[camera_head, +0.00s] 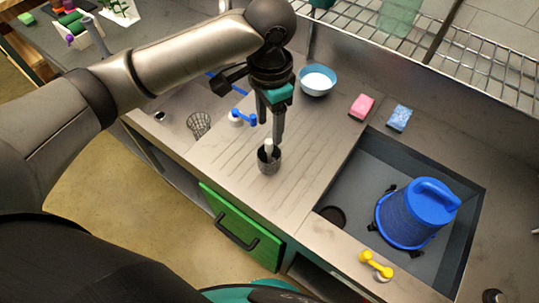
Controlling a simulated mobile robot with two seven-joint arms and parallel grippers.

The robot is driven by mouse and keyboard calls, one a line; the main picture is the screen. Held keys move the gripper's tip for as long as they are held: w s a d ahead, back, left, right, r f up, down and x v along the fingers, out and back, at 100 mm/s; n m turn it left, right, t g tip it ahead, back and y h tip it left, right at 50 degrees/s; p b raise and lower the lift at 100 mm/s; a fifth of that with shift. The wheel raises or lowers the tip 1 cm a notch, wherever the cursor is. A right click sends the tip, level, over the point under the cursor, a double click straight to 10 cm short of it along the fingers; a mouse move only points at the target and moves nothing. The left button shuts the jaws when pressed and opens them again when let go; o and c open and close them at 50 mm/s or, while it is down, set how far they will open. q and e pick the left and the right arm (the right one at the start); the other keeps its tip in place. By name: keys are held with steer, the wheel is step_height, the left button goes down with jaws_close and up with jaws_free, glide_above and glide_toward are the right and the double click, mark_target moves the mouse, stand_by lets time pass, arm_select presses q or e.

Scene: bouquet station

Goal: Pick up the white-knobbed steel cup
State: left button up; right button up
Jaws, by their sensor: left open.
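The steel cup (270,166) is small and dark grey, upright on the ribbed steel drainboard near the middle of the view. A white upright piece (268,146) shows at its top. My left gripper (270,132) comes down from above, with its dark fingers pointing at the cup. The fingers are open, and one tip reaches close to the cup's rim. I cannot tell whether it touches. My right gripper is not in view.
A mesh cup (199,123) and a blue-handled white item (237,118) stand to the left. A blue bowl (317,80), pink sponge (361,106) and blue sponge (399,118) lie behind. The sink (352,185) holds a blue bucket (412,214).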

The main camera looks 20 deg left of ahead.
mark_target(269, 141)
arm_select(q)
step_height(269, 141, down, 3)
steer(key=shift+w+f, duration=0.1)
steer(key=shift+f, duration=0.45)
steer(key=shift+w+a+f+b, duration=0.1)
steer(key=shift+f+b, duration=0.2)
steer(key=shift+f, duration=0.05)
steer(key=f, duration=0.4)
steer(key=shift+w+a+f+b, duration=0.1)
steer(key=shift+w+f+b, duration=0.1)
steer(key=shift+w+b, duration=0.15)
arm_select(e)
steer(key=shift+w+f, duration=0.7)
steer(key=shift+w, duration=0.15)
arm_select(q)
jaws_close()
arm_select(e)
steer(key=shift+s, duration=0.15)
arm_select(q)
steer(key=shift+r, duration=0.1)
